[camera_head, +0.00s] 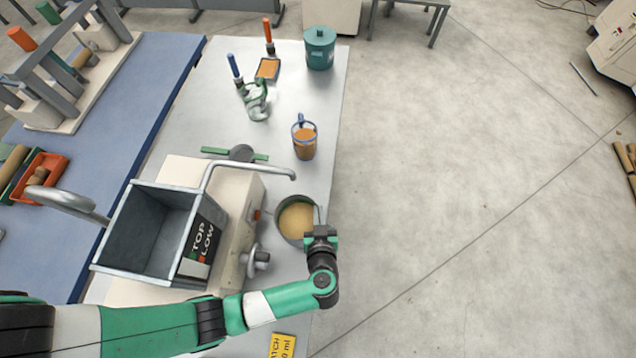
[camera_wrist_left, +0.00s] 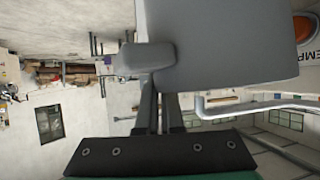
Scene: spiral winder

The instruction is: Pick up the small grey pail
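The small grey pail (camera_head: 282,221) stands on the light bench, to the right of the white machine, with a tan content inside. My left gripper (camera_head: 320,233) is at the pail's near right side, by its rim. In the left wrist view, the grey pail wall (camera_wrist_left: 235,45) fills the top, and a grey grip or lug (camera_wrist_left: 145,58) sticks out from it to the left. The two dark fingers (camera_wrist_left: 160,105) are close together with a narrow gap and reach that lug. The lug hides their tips. The fingers appear closed on it. My right gripper is not in view.
The machine with a grey tank (camera_head: 150,225) and a bent spout (camera_head: 250,170) stands left of the pail. A measuring jug (camera_head: 305,140), a teal lidded canister (camera_head: 319,48) and a yellow card (camera_head: 281,345) are on the bench. Open floor lies to the right.

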